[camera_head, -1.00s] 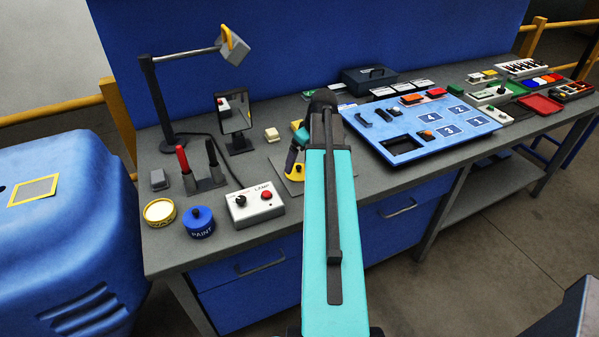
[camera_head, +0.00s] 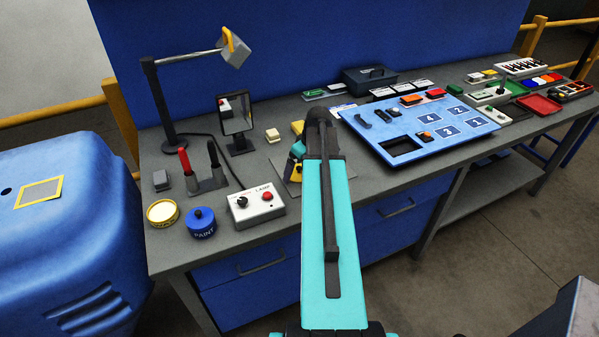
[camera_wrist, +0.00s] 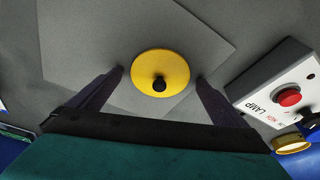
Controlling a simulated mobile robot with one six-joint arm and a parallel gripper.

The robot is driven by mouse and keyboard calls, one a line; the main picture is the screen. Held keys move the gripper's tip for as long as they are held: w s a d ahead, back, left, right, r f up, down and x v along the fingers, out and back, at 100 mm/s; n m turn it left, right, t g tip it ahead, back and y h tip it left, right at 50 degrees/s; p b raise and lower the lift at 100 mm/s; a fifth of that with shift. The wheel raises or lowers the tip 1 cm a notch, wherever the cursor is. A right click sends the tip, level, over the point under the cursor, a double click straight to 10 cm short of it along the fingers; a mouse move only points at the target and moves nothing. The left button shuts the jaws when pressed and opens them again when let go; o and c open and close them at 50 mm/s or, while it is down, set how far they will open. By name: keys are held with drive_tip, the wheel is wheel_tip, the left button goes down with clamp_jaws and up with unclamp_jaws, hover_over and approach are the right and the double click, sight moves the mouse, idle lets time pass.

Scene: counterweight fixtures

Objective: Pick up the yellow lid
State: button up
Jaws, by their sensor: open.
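The yellow lid (camera_wrist: 174,70) is a round disc with a black knob at its centre. In the wrist view it lies flat on a light grey plate (camera_wrist: 95,45). My gripper (camera_wrist: 161,74) is open, with one dark finger on each side of the lid and visible gaps between fingers and lid. The knob sits between the fingers, toward the palm side. In the head view my arm hides most of the lid, and only a small yellow part (camera_head: 303,176) shows beside it. I cannot tell how high the fingertips are above the plate.
The white lamp box (camera_head: 256,205) with a red button stands close by; it also shows in the wrist view (camera_wrist: 275,85). An open yellow tin (camera_head: 162,213) and blue paint pot (camera_head: 201,223) stand farther left. A mirror (camera_head: 236,118) stands behind, and a blue board (camera_head: 430,130) lies right.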

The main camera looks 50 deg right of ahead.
sight(299, 167)
idle(0.4)
drive_tip(key=c, duration=1.1)
drive_tip(key=shift+r, duration=0.2)
drive_tip(key=shift+r+b, duration=0.9)
drive_tip(key=shift+r, duration=0.45)
drive_tip(key=shift+s+r, duration=0.15)
drive_tip(key=shift+s, duration=0.05)
drive_tip(key=s+b, duration=0.1)
drive_tip(key=s, duration=0.4)
drive_tip(key=s+a+r+b, duration=0.1)
drive_tip(key=s+b, duration=0.1)
drive_tip(key=s, duration=0.3)
drive_tip(key=s+a+b, duration=0.1)
drive_tip(key=s, duration=0.4)
drive_tip(key=shift+s+r+b, duration=0.25)
drive_tip(key=shift+r+b, duration=0.05)
drive_tip(key=shift+w, duration=0.1)
